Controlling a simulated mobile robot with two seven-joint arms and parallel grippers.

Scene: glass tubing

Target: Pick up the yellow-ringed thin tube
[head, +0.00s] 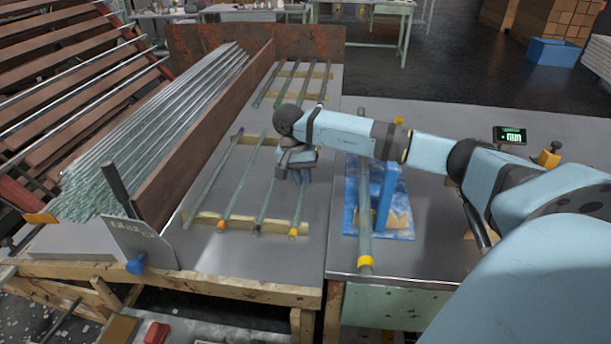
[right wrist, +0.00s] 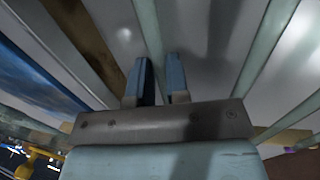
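The yellow-ringed thin tube (head: 298,213) lies on wooden strips, the rightmost of a row of thin tubes on the left table, its yellow ring at the near end. My right gripper (head: 300,179) points down over its middle. In the right wrist view the gripper (right wrist: 162,82) has its two fingers apart, and a thin tube (right wrist: 150,28) runs in line with the gap between them. No ring shows on that stretch, and I cannot tell whether the fingers reach around it. My left gripper is not in view.
An orange-ringed tube (head: 238,188) and a dark-ringed tube (head: 269,190) lie left of it. A thicker yellow-ringed tube (head: 365,215) rests by a blue stand (head: 386,195) to the right. A brown board (head: 205,140) walls off a tube stack on the left.

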